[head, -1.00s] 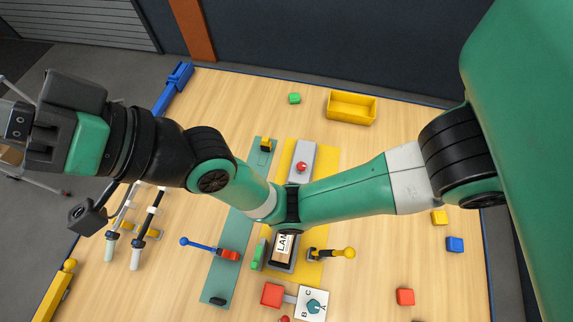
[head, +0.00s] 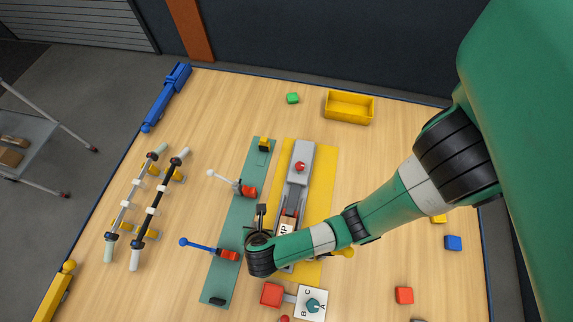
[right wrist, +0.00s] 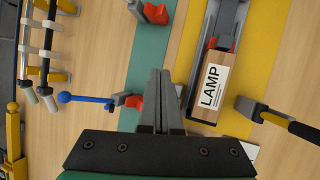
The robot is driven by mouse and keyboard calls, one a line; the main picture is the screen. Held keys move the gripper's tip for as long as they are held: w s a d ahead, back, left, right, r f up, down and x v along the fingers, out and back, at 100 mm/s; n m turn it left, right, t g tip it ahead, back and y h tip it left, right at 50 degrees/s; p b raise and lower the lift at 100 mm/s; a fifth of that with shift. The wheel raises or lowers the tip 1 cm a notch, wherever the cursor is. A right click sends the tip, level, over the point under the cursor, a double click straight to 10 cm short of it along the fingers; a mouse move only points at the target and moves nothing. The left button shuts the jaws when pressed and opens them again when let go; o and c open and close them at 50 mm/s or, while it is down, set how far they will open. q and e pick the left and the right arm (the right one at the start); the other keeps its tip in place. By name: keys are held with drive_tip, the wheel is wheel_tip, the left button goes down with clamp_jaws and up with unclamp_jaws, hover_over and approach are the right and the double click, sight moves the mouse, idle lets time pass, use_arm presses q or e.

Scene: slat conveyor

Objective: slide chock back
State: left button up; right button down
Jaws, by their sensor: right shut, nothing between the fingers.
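The block (head: 287,230) is partly covered by my arm in the head view. My right gripper (head: 261,214) is over the left side of that channel, near the teal strip. Its fingers (right wrist: 160,78) are together, with nothing between them. My left gripper is not in view.
On the teal strip (head: 238,218) are red clamps with a white handle (head: 221,178) and a blue handle (head: 203,246). A yellow bin (head: 349,106) stands at the back. The table's right half has free room.

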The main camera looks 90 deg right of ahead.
sight(286, 220)
drive_tip(key=s+a+f+m+g, duration=0.1)
drive_tip(key=s+f+g, duration=0.2)
drive_tip(key=s, duration=0.5)
drive_tip(key=shift+a+f+y, duration=0.25)
drive_tip(key=shift+a+y, duration=0.1)
drive_tip(key=shift+y, duration=0.05)
drive_tip(key=b+x, duration=0.1)
drive_tip(key=x, duration=0.4)
drive_tip(key=b+x, duration=0.1)
drive_tip(key=x, duration=0.4)
drive_tip(key=shift+s+f+b, duration=0.1)
drive_tip(key=shift+s+b, duration=0.1)
drive_tip(key=shift+b, duration=0.15)
drive_tip(key=d, duration=0.2)
drive_tip(key=d+p, duration=0.1)
drive_tip(key=shift+s+d, duration=0.3)
drive_tip(key=shift+d, duration=0.2)
